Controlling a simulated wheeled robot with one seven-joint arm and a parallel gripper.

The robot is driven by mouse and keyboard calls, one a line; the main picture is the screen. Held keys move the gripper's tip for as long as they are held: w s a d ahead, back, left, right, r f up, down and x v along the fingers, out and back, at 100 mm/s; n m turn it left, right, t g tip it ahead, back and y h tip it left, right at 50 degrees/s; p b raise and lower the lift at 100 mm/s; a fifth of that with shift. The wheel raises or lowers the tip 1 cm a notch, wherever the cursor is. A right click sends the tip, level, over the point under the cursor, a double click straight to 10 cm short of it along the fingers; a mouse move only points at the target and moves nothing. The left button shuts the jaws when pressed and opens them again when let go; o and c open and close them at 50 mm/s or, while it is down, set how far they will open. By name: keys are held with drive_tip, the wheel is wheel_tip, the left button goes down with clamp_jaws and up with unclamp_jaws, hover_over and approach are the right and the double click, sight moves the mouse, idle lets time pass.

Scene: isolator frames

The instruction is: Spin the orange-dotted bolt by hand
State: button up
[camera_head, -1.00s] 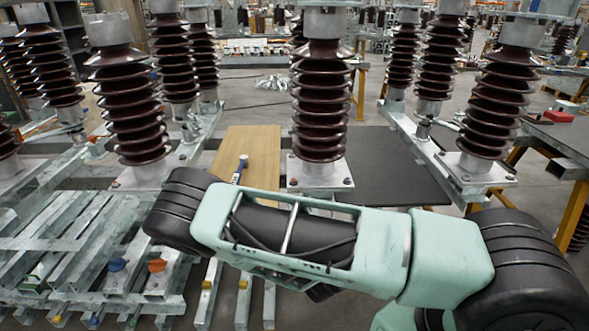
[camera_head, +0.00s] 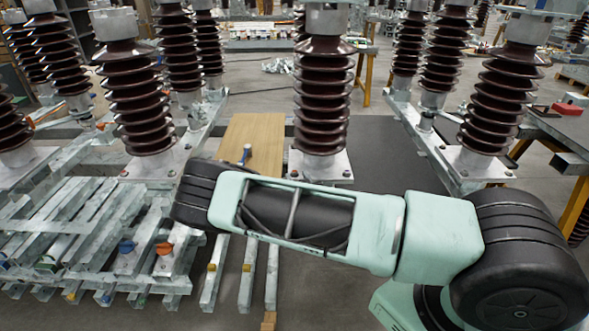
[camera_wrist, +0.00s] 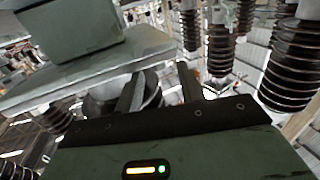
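An orange-marked bolt head (camera_head: 164,248) shows on the galvanised bars at the lower left of the head view, beside a blue-marked one (camera_head: 126,247). Whether it is the task's bolt is too small to tell. My gripper is hidden in the head view behind my arm. In the wrist view my gripper (camera_wrist: 160,86) has its two dark fingers apart, with nothing held between them. A grey round metal fitting (camera_wrist: 105,105) under a flat plate (camera_wrist: 90,75) lies behind the left finger. No orange dot is visible in the wrist view.
Brown ribbed insulators (camera_head: 321,110) stand in rows on metal frames, one just behind my arm. A wooden board (camera_head: 262,150) and a dark mat (camera_head: 385,150) lie behind the arm. Loose bars (camera_head: 215,275) lie at the front left.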

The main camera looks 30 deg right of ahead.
sight(295, 174)
drive_tip(key=shift+p+x, duration=0.3)
drive_tip(key=shift+x, duration=1.65)
clamp_jaws()
drive_tip(key=shift+f+h+b, duration=0.15)
drive_tip(key=shift+h+b, duration=0.15)
drive_tip(key=shift+b, duration=0.2)
